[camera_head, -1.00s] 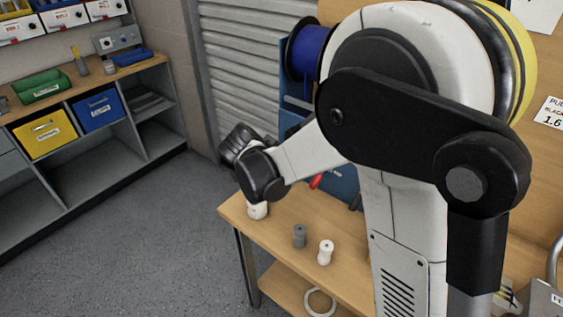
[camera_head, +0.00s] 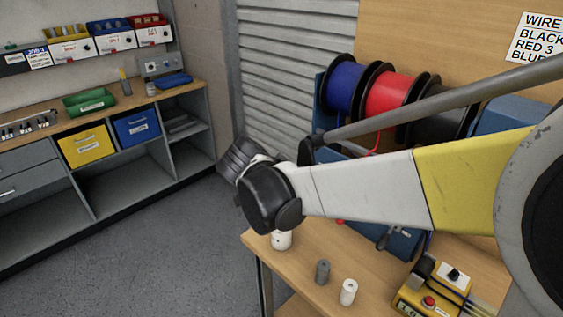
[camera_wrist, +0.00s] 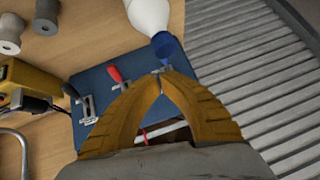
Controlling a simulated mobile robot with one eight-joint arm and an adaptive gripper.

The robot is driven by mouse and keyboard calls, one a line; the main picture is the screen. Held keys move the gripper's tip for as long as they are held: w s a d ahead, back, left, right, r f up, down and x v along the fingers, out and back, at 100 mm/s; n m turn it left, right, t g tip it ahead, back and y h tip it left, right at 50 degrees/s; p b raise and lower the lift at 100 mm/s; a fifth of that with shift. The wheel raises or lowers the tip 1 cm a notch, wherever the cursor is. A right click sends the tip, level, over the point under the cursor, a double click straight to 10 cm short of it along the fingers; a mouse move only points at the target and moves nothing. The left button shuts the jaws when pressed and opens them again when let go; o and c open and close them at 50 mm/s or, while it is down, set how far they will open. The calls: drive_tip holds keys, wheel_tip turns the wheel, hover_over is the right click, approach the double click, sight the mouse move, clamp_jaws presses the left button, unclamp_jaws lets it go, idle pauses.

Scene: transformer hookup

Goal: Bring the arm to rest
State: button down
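My arm (camera_head: 360,188) reaches in from the right in the head view, over the wooden workbench (camera_head: 330,270). My gripper (camera_wrist: 161,74) shows in the wrist view as two orange-brown fingers. Their tips meet, and I see nothing held between them. In the head view the dark wrist end hides most of the gripper. Beyond the fingers lies a blue plate (camera_wrist: 95,73) with clamps. A red clamp handle (camera_wrist: 114,73) and a blue clamp handle (camera_wrist: 165,52) show beside and beyond the tips.
White (camera_head: 348,292) and grey (camera_head: 322,271) insulators stand on the bench. A yellow control box (camera_head: 428,300) with a red button sits at its right. Blue (camera_head: 345,85) and red (camera_head: 392,97) wire spools stand behind. Shelving with bins (camera_head: 88,145) is at left; the floor (camera_head: 150,255) between is clear.

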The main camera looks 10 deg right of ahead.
drive_tip(key=s+d+n+y, duration=0.3)
drive_tip(key=s+n, duration=0.3)
drive_tip(key=s, duration=0.4)
drive_tip(key=s+d+n+y, duration=0.3)
drive_tip(key=s+n, duration=0.2)
drive_tip(key=s, duration=0.5)
drive_tip(key=shift+s+d+r+n+t, duration=0.2)
drive_tip(key=shift+s+d+n+t, duration=0.1)
drive_tip(key=shift+n+t, duration=0.1)
